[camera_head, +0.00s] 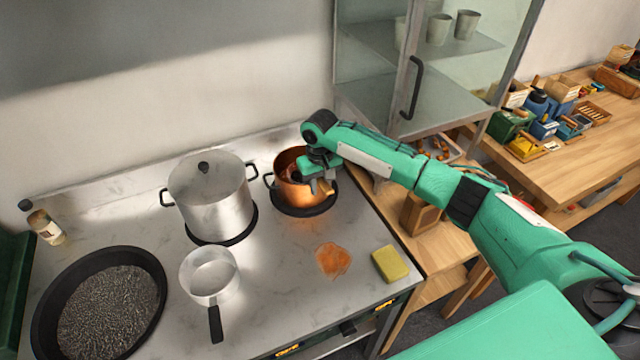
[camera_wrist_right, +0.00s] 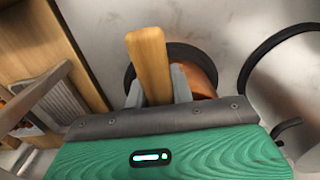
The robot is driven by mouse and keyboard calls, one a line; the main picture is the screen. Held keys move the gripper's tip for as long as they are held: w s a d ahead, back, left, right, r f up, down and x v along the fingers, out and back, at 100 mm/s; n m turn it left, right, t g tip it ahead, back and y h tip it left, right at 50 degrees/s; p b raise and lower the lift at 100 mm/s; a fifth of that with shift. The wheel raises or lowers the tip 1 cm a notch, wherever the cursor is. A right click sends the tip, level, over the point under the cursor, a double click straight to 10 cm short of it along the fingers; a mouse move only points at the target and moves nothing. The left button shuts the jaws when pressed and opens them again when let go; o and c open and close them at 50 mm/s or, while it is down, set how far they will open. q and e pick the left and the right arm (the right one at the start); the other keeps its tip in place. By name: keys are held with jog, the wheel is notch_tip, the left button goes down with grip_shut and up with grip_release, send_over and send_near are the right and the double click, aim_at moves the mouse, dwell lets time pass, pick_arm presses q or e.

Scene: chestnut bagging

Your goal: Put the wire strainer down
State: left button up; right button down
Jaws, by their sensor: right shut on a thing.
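My right gripper (camera_head: 321,185) is at the right side of the copper pot (camera_head: 290,190), over its rim. In the right wrist view the gripper (camera_wrist_right: 158,84) is shut on a light wooden handle (camera_wrist_right: 149,62), which I take to be the wire strainer's. The mesh end does not show clearly; the gripper and pot hide it, so I cannot tell whether it is inside the pot. The copper pot sits on a dark round burner and also shows behind the fingers (camera_wrist_right: 204,82). My left gripper is not in view.
A tall steel pot (camera_head: 210,200) stands left of the copper pot. An orange-brown patch (camera_head: 333,260) and a yellow sponge (camera_head: 390,264) lie in front. The glass-door cabinet (camera_head: 425,95) is behind.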

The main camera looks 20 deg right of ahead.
jog(key=c, duration=1.2)
grip_release()
jog(key=shift+f, duration=0.1)
notch_tip(320, 180, up, 11)
jog(key=b, duration=0.3)
jog(key=shift+b, duration=0.3)
jog(key=shift+r, duration=0.65)
